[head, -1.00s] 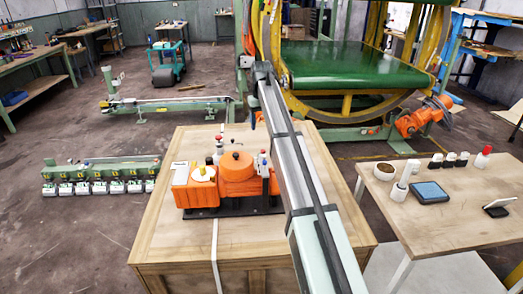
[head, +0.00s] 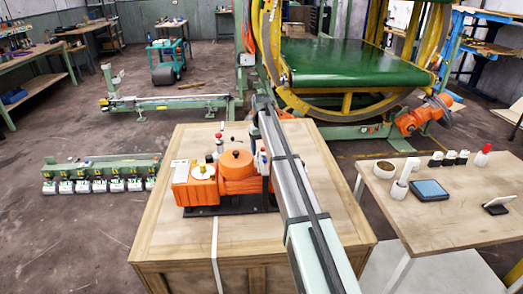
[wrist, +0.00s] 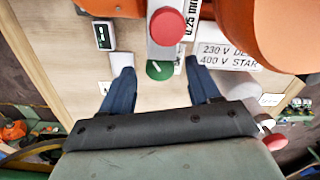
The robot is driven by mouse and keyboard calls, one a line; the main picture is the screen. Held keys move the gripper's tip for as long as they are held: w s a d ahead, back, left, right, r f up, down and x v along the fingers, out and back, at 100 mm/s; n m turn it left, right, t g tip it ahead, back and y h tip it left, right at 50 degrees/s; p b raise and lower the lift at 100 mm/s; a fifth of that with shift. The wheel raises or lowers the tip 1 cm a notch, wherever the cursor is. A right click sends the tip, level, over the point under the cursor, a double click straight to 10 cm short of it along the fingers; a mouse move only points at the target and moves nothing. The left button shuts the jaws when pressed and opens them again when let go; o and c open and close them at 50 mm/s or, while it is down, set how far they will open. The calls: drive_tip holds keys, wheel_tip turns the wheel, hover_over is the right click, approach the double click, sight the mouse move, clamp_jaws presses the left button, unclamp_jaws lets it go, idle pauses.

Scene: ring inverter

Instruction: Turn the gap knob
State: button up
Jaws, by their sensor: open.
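The orange machine (head: 237,170) stands on a wooden crate (head: 170,235) in the head view. In the wrist view, a round red knob (wrist: 167,27) sits on a grey post beside a "0.25 mm" label (wrist: 191,18). A green disc with a white mark (wrist: 159,70) lies just below it in the picture. I cannot tell for sure which of these is the gap knob. My gripper (wrist: 160,76) is open, its two dark blue fingers apart on either side of the green disc in the picture. Nothing is between them that I can see as held. The fingers cannot be made out in the head view.
A voltage label (wrist: 228,56) and a small black-and-white device (wrist: 101,36) lie near the fingers. Orange housing (wrist: 285,35) bulges in at the upper right. A side table (head: 440,225) with several small items stands right of the crate. The crate's front top is clear.

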drive_tip(key=shift+f, duration=0.45)
drive_tip(key=c, duration=1)
drive_tip(key=shift+c, duration=0.2)
drive_tip(key=shift+m, duration=0.3)
drive_tip(key=shift+m, duration=2.6)
drive_tip(key=o, duration=1)
